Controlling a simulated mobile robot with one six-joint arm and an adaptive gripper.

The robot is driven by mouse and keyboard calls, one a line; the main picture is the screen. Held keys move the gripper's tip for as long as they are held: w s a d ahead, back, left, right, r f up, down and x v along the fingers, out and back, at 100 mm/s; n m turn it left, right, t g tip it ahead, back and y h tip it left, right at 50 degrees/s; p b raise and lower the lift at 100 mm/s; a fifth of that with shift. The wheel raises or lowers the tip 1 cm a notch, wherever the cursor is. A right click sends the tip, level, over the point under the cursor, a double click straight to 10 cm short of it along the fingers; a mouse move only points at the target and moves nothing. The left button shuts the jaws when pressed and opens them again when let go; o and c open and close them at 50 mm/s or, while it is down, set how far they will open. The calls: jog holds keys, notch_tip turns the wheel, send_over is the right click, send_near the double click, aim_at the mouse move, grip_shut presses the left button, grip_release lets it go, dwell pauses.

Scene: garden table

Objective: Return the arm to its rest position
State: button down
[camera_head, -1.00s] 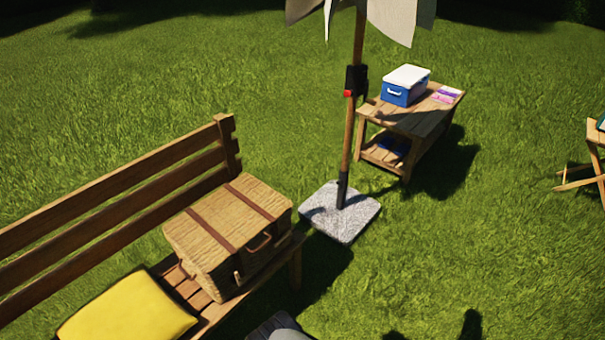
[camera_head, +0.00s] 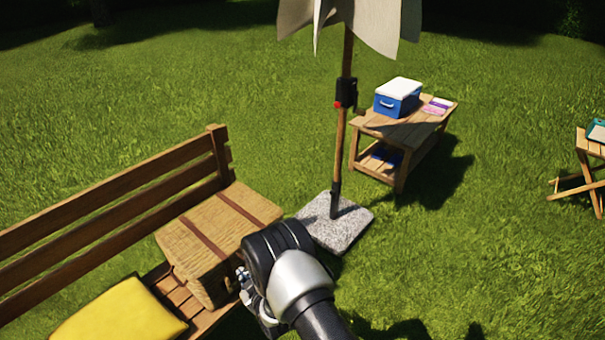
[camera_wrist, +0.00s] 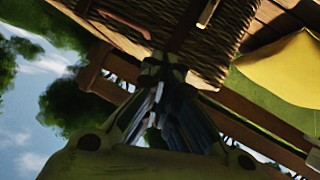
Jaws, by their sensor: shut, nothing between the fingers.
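My arm reaches up from the bottom of the head view, bent at a black and silver joint. My gripper (camera_wrist: 162,75) points away from the wrist camera with its fingers together and nothing between them. In the head view the gripper is mostly hidden behind my own wrist, in front of the wicker basket's right side. The wicker basket (camera_head: 205,235) sits closed on the wooden bench; its woven side and straps also show at the top of the wrist view (camera_wrist: 205,50). I cannot tell how near the fingertips are to it.
The bench (camera_head: 110,205) holds a yellow cushion (camera_head: 120,312) left of the basket. A parasol pole (camera_head: 341,150) stands in a stone base (camera_head: 345,228) behind my arm. A low table (camera_head: 410,130) carries a blue cooler (camera_head: 392,103). A folding stool (camera_head: 585,165) stands far right. Grass is open at lower right.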

jog(key=w+d+r+m+h, duration=0.1)
jog(key=w+d+r, duration=0.25)
jog(key=r, duration=0.55)
jog(key=w+d+r+m+h, duration=0.2)
jog(key=d+r, duration=0.2)
jog(key=r, duration=0.5)
jog(key=s+d+r+m+g+h, duration=0.1)
jog(key=s+d+r, duration=0.2)
jog(key=d+r, duration=0.3)
jog(key=s+d+r+m+g+h, duration=0.1)
jog(key=s+d+r, duration=0.2)
jog(key=d+r, duration=0.35)
jog(key=s+d+r+m+g, duration=0.1)
jog(key=s+d+r, duration=0.2)
jog(key=s, duration=0.7)
jog(key=s+d+r+m+g+h, duration=0.1)
jog(key=s+d+r, duration=0.3)
jog(key=s, duration=0.7)
jog(key=s+d+r+m+g+h, duration=0.1)
jog(key=s+d+r+m+g, duration=0.1)
jog(key=s, duration=0.9)
jog(key=d+r+m, duration=0.1)
jog(key=d+r, duration=0.1)
jog(key=d, duration=0.1)
jog(key=shift+s, duration=0.15)
jog(key=shift+d, duration=0.1)
